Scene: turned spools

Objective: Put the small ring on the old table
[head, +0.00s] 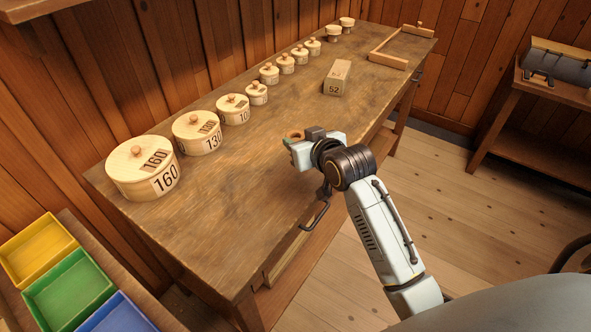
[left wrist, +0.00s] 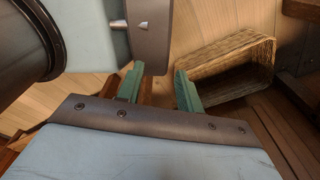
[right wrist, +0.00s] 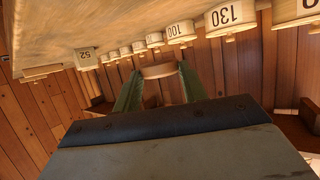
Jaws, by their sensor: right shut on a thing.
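The old table (head: 230,170) is a long worn wooden workbench along the wall. The small ring (head: 295,134) is a tan wooden ring at the tips of my right gripper (head: 290,142), over the front part of the tabletop. In the right wrist view the ring (right wrist: 160,70) sits between the two green fingertips (right wrist: 156,72), which are shut on it. I cannot tell whether the ring touches the tabletop. My left gripper (left wrist: 154,82) shows only in the left wrist view; its green fingers are apart with nothing between them.
Lidded round boxes, the largest marked 160 (head: 143,170), stand in a falling row along the back. A block marked 52 (head: 337,78) and a wooden frame (head: 388,60) lie farther along. Coloured bins (head: 68,290) stand lower left. A wicker basket (left wrist: 232,65) is near my left gripper.

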